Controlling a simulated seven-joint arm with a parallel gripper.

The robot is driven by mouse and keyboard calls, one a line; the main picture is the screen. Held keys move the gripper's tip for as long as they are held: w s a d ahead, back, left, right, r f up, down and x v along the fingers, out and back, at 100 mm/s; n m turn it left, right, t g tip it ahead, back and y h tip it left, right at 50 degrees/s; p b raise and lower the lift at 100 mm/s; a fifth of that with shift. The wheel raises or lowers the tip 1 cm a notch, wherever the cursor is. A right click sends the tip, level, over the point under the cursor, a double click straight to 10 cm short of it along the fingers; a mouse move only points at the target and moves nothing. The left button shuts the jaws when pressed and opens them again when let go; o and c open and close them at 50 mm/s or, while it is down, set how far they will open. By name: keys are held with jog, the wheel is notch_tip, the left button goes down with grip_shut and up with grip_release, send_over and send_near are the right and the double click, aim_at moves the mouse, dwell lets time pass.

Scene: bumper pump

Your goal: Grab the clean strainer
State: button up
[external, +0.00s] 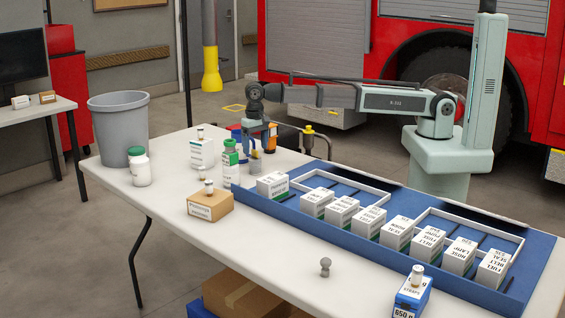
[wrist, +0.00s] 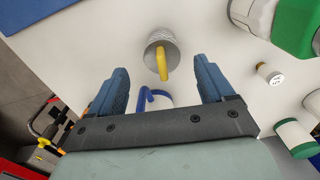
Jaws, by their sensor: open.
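A grey mesh strainer (wrist: 160,37) with a yellow handle (wrist: 162,65) stands on the white table, ahead of my fingers in the wrist view. It also shows small below my gripper in the external view (external: 255,167). A blue hooked handle (wrist: 146,97) shows between my fingers nearer the palm; what it belongs to is mostly hidden. My gripper (wrist: 162,74) is open, with nothing held between its two blue fingers. In the external view my gripper (external: 257,135) points down over the table's far side. I cannot tell whether the strainer is clean.
A green-capped bottle (external: 231,165) and a white box (external: 202,153) stand close left of the strainer. A blue tray (external: 300,218) with several white boxes lies right. A grey bin (external: 120,125) stands at the left.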

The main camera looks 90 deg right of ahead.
aim_at(255, 157)
notch_tip(255, 157, down, 5)
jog(key=shift+w+a+r, duration=0.1)
dwell(0.3)
jog(key=c, duration=1.2)
jog(key=shift+o, duration=0.2)
jog(key=shift+r, duration=0.15)
